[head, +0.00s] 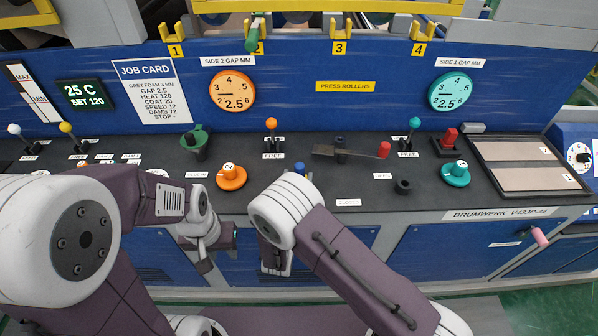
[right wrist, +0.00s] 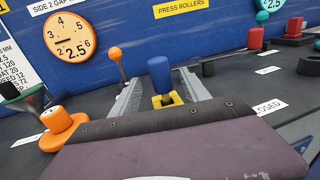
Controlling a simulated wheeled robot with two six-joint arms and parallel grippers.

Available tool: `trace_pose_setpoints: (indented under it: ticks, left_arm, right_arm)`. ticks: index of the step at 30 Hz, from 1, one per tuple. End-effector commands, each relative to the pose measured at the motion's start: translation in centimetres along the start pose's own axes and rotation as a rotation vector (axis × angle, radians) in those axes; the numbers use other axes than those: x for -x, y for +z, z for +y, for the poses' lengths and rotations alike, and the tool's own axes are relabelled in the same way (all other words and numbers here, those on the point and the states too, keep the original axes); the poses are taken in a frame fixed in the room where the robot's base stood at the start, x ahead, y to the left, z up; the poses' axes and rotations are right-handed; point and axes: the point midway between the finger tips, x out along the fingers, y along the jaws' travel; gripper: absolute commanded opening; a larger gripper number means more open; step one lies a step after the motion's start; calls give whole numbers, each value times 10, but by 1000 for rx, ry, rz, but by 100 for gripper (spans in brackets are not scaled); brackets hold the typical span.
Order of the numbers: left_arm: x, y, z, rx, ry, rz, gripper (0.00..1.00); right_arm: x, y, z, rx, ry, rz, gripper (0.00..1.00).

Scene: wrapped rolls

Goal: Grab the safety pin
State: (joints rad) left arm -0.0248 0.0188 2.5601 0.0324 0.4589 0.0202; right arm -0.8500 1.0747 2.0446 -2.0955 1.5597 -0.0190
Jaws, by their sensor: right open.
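No part is labelled as a safety pin, so I cannot tell for certain which it is. A blue-topped peg (right wrist: 159,74) with a yellow piece at its foot stands on the dark console top in the right wrist view. Its blue top (head: 299,167) just shows above my right arm in the head view. My right gripper (right wrist: 160,82) is open, its two grey fingers on either side of the peg, with no clear contact. In the head view my own arm hides those fingers. My left gripper (head: 205,240) is low at the console's front; its finger opening is unclear.
An orange dial (head: 231,177) and an orange-ball lever (head: 271,125) stand close by. A red-handled bar (head: 383,150), a black knob (head: 403,187) and a teal dial (head: 455,174) are to the right. The blue panel (head: 330,60) rises behind.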

Motion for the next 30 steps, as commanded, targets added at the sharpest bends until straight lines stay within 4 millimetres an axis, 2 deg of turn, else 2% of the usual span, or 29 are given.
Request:
trace_pose_setpoints:
  ticks: [6, 12, 15, 22, 27, 28, 30]
  left_arm:
    - [4, 0, 0, 0, 0, 0, 36]
    - [15, -2, 0, 0, 0, 0, 36]
    - [16, -2, 0, 0, 0, 0, 36]
    - [15, -2, 0, 0, 0, 0, 36]
    - [15, -2, 0, 0, 0, 0, 36]
    - [15, -2, 0, 0, 0, 0, 36]
    - [15, -2, 0, 0, 0, 0, 36]
  right_arm:
    - [-12, 1, -1, 0, -2, -1, 54]
    - [-48, 1, -1, -1, -4, 0, 54]
    - [-58, 1, 0, 0, -2, 0, 54]
    - [-60, 0, 0, 1, -1, 0, 54]
    - [-60, 0, 0, 1, -1, 0, 7]
    - [-60, 0, 0, 1, -1, 0, 0]
    - [-60, 0, 0, 0, -1, -1, 0]
